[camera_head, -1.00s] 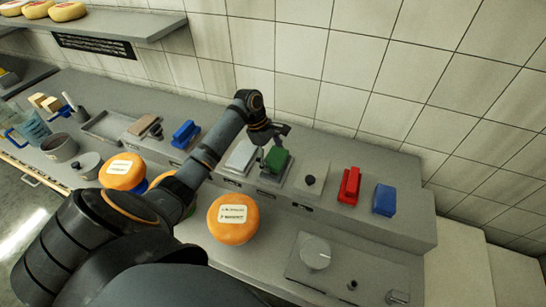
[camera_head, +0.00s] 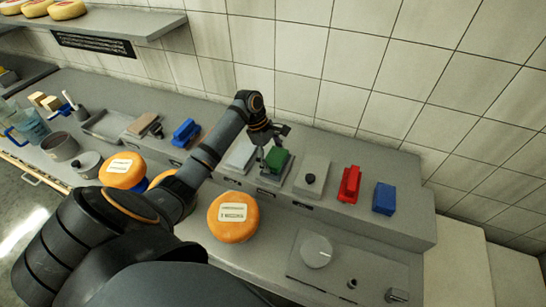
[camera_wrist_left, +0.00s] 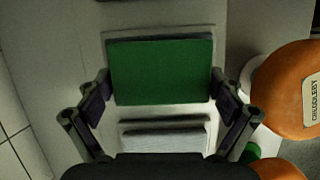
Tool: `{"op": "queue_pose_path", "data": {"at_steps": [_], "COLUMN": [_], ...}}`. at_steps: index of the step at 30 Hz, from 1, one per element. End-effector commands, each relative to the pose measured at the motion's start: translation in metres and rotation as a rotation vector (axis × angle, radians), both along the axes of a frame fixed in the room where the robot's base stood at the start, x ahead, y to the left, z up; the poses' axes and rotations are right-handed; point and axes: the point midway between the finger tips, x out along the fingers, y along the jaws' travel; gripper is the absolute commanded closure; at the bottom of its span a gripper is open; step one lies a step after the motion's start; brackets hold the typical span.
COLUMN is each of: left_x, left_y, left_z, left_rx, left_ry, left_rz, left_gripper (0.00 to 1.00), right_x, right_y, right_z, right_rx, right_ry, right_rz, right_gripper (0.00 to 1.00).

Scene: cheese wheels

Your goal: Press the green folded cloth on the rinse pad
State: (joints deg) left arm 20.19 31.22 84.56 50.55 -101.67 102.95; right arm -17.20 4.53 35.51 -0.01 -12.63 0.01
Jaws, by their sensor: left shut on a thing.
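The green folded cloth (camera_head: 277,160) is a small dark green block on the raised counter ledge. My left gripper (camera_wrist_left: 160,92) is shut on it, with one finger at each side in the left wrist view, where the cloth (camera_wrist_left: 162,68) fills the middle. In the head view, the left gripper (camera_head: 272,146) reaches down over the cloth from the left. A pale pad (camera_head: 270,183) lies under the cloth, mostly hidden by it; whether the cloth touches it is hard to tell. A light pad (camera_head: 240,157) lies just to the left. My right gripper is not in view.
A blue brush-like block (camera_head: 186,133) is to the left. An orange cheese wheel (camera_head: 232,228) stands in front. The tiled wall rises behind.

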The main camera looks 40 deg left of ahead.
Motion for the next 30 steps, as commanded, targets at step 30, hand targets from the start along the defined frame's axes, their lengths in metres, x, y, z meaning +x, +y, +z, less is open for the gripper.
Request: {"op": "queue_pose_path", "data": {"at_steps": [30], "left_x": [-0.0009], "left_y": [0.0], "left_z": [-0.0017], "left_rx": [-0.001], "left_ry": [0.003], "left_rz": [0.0], "left_gripper": [0.33], "right_x": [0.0], "right_y": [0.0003], "right_z": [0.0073], "right_rx": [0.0], "right_ry": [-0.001], "right_rz": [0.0], "right_gripper": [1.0]}}
